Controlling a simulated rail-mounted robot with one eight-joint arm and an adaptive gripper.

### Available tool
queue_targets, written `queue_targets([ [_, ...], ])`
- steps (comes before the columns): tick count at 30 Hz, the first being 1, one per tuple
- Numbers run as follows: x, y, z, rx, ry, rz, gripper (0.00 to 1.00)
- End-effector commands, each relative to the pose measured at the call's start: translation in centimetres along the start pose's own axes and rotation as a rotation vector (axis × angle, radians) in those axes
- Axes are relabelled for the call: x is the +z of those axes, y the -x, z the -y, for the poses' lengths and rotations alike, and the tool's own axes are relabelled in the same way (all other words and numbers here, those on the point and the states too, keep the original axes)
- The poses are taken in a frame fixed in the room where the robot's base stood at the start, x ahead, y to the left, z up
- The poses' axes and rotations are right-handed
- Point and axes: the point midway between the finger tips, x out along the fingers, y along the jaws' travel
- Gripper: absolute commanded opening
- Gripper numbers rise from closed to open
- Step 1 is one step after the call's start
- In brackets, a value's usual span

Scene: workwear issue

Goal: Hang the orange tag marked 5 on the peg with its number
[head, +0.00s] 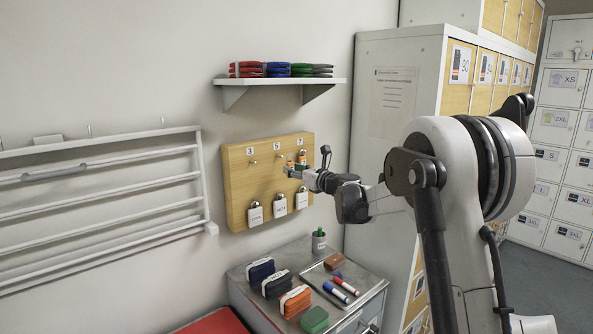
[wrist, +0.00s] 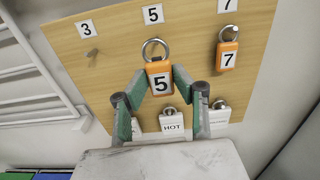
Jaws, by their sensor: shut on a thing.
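The orange tag marked 5 (wrist: 160,84) is held between the fingertips of my gripper (wrist: 161,80), with its number facing the wrist camera and its metal ring (wrist: 144,50) upward. The ring stands just below the printed 5 label (wrist: 153,14). The peg under that label is not clear, so I cannot tell whether the ring is around it or in front of it. In the head view my gripper (head: 290,172) is at the right part of the wooden board (head: 238,178), and the held tag is tiny there.
An orange tag marked 7 (wrist: 227,58) hangs under the 7 label. The peg under 3 (wrist: 93,53) is bare. White tags (head: 279,208) hang along the board's lower edge. A shelf (head: 285,82) is above; a metal cabinet (head: 255,313) with pouches and markers stands below.

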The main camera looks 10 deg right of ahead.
Motion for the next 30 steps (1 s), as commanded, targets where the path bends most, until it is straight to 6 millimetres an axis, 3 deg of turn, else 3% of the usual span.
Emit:
queue_targets([
  [30,-0.4,-5.2,0.0,0.000,0.000,0.000,0.07],
])
